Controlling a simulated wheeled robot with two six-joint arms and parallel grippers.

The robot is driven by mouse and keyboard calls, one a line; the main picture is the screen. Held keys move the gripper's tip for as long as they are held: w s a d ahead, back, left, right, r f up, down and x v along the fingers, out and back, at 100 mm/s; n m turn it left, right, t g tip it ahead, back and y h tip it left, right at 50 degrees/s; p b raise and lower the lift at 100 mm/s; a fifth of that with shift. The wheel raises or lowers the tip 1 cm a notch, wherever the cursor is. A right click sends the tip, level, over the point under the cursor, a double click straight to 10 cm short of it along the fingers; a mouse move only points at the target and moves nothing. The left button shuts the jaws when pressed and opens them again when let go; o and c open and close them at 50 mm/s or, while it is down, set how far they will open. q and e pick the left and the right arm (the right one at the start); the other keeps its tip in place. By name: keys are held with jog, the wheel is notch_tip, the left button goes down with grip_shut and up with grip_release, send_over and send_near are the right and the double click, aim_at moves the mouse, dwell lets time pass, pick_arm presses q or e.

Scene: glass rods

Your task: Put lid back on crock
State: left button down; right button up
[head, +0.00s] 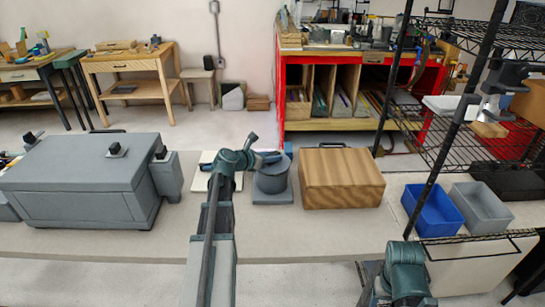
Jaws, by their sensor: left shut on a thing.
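The grey round crock (272,184) stands on a grey square base (272,198) on the long table. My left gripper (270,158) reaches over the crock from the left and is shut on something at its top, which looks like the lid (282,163). The gripper covers much of the lid, so I cannot tell whether it is resting on the rim or held just above it. Part of my right arm shows at the bottom right, but its gripper is not in view.
A wooden box (342,180) stands close right of the crock. A pale square board (207,180) lies to its left, and a big grey chest (75,180) fills the left end. The front strip is clear.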

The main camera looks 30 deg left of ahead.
pick_arm(q)
jog(key=shift+f+b, duration=0.6)
dwell(0.7)
jog(key=c, duration=0.9)
grip_release()
jog(key=shift+p+v, duration=2.15)
jog(key=shift+v, duration=3.4)
jog(key=shift+f, duration=0.1)
